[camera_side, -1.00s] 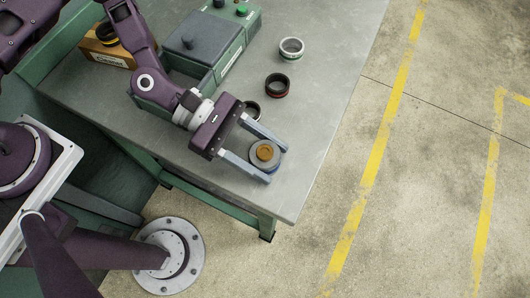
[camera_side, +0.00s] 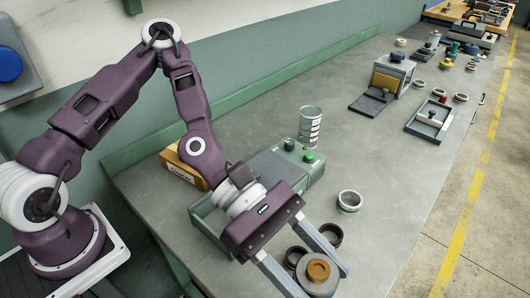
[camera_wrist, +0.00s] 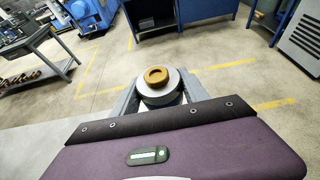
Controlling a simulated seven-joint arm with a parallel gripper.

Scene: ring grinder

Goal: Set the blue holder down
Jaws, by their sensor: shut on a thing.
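The holder (camera_side: 318,284) is a round grey-blue piece with a brown-orange ring-shaped top. It sits between the two long grey fingers of my gripper (camera_side: 320,279), which is shut on it. It is at the bottom of the side view, in front of the dark rings. In the wrist view the holder (camera_wrist: 160,92) is upright between the fingertips, brown top uppermost. Its underside is hidden, so I cannot tell whether it touches the bench.
The grey bench (camera_side: 400,150) carries a dark ring (camera_side: 297,256), a dark red-edged ring (camera_side: 329,236) and a silver ring (camera_side: 349,201). A green machine (camera_side: 285,170) with buttons, a can (camera_side: 310,125) and a cardboard box (camera_side: 183,163) stand behind.

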